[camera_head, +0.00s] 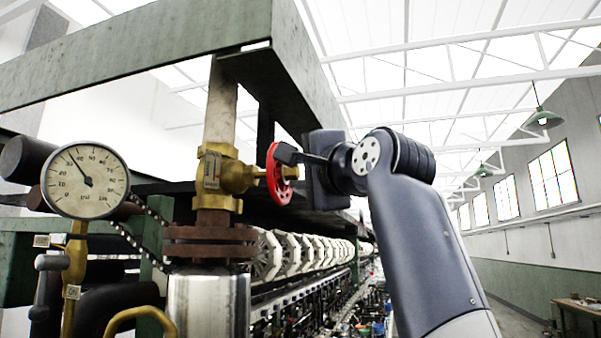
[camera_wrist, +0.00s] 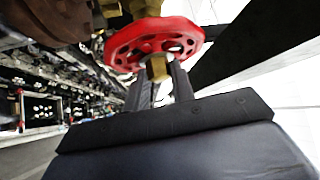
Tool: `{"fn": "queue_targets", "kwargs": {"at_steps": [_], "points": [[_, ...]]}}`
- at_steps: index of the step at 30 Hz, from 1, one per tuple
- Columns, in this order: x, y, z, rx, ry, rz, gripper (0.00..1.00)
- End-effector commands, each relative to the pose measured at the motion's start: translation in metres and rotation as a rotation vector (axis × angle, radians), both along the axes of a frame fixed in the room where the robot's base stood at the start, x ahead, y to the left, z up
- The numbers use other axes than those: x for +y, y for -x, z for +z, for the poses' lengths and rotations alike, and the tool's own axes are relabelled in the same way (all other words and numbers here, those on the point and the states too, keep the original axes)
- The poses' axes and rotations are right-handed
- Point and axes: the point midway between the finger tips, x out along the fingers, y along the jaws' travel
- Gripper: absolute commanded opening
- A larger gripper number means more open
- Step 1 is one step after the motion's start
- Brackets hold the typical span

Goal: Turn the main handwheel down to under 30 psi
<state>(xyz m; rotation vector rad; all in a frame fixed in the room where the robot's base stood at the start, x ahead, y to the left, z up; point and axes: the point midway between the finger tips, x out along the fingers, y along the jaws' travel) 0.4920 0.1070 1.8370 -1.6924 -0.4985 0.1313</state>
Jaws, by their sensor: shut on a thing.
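The main handwheel (camera_head: 273,174) is a red wheel with holes, on the side of a brass valve (camera_head: 213,176) on the vertical pipe. It also shows in the wrist view (camera_wrist: 190,32), with a brass hub nut (camera_wrist: 156,68) at its middle. My gripper (camera_head: 289,156) is at the wheel's right face. In the wrist view its two fingers (camera_wrist: 159,78) stand either side of the hub and are shut on the wheel; the exact contact is hard to see. The round pressure gauge (camera_head: 87,193) has its needle pointing to the upper left, around 40; its small numbers are hard to read.
A green steel beam (camera_head: 130,45) runs above the valve, with a post close behind my gripper. A rusty flange (camera_head: 208,243) and a shiny cylinder (camera_head: 208,305) are below. Brass pipework (camera_head: 75,265) stands under the gauge. The aisle at right is open.

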Motion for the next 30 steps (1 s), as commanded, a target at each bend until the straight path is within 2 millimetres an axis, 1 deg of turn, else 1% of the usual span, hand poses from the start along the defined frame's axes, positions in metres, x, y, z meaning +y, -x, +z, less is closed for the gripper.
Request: {"fn": "queue_targets", "kwargs": {"at_steps": [12, 13, 18, 20, 21, 27, 30], "points": [[0.0007, -0.0004, -0.001, 0.006, -0.001, 0.003, 0.01], [0.0007, -0.0004, -0.001, 0.005, -0.001, 0.003, 0.26], [0.0005, -0.0004, -0.0008, 0.005, -0.001, 0.002, 0.4], [0.0004, -0.0004, -0.0008, 0.005, -0.001, 0.002, 0.45], [0.0005, -0.0004, -0.0007, 0.004, -0.001, 0.002, 0.45], [0.0, 0.0002, -0.0007, 0.004, 0.0, 0.001, 0.45], [-0.0025, 0.0054, -0.0024, 0.002, 0.0, 0.0, 0.45]]}}
